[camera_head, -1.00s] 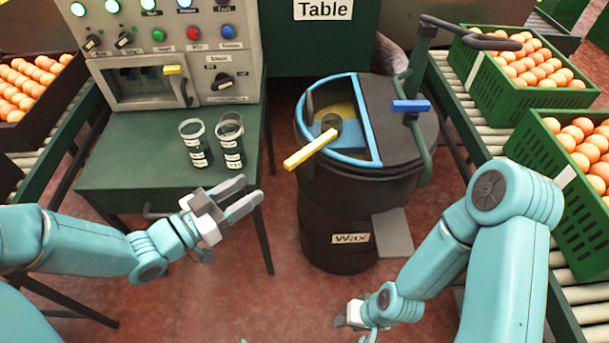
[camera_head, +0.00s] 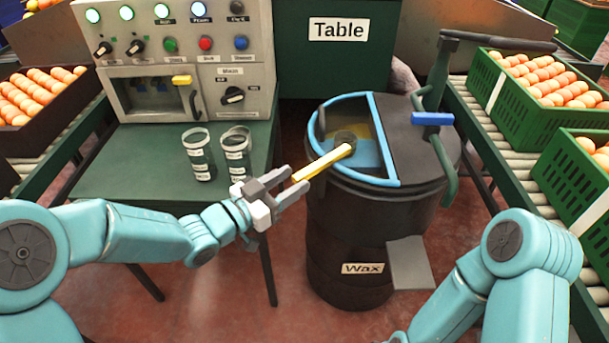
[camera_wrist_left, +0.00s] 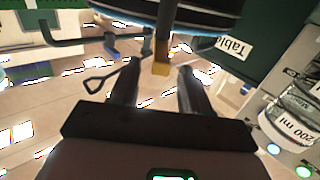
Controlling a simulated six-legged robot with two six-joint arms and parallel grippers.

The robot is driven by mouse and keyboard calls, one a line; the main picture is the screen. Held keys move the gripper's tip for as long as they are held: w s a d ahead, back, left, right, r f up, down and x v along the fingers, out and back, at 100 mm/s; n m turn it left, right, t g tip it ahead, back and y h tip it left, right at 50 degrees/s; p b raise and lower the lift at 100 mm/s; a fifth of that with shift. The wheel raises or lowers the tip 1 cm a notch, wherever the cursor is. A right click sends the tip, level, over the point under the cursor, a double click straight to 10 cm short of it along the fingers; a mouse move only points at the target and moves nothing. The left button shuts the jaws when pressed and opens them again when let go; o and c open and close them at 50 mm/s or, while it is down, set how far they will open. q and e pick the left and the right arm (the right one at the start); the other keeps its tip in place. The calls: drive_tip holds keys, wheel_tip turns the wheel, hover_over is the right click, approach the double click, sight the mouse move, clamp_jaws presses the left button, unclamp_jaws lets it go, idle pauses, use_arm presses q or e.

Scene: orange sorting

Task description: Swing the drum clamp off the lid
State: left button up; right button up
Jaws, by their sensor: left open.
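The black drum labelled Wax (camera_head: 350,240) stands right of centre. Its dark lid (camera_head: 412,150) covers the right part of the top; a blue-rimmed opening is on the left. A green clamp frame (camera_head: 452,165) with a blue grip (camera_head: 432,118) stands at the lid's right side. A yellow handle (camera_head: 325,162) reaches from the opening out over the left rim. My left gripper (camera_head: 294,180) is open, its fingertips around the outer end of the yellow handle. The left wrist view shows the yellow end (camera_wrist_left: 160,70) between the fingertips; contact cannot be told. My right gripper is out of view.
A green table (camera_head: 130,185) at left carries a control panel (camera_head: 190,60) and two labelled cups (camera_head: 198,155). Roller conveyors with green crates (camera_head: 535,115) of oranges run along the right. A grey pedal plate (camera_head: 410,262) sticks out at the drum's front.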

sight(323, 163)
use_arm(q)
drive_tip(key=x, duration=0.4)
drive_tip(key=shift+w+d, duration=0.15)
clamp_jaws()
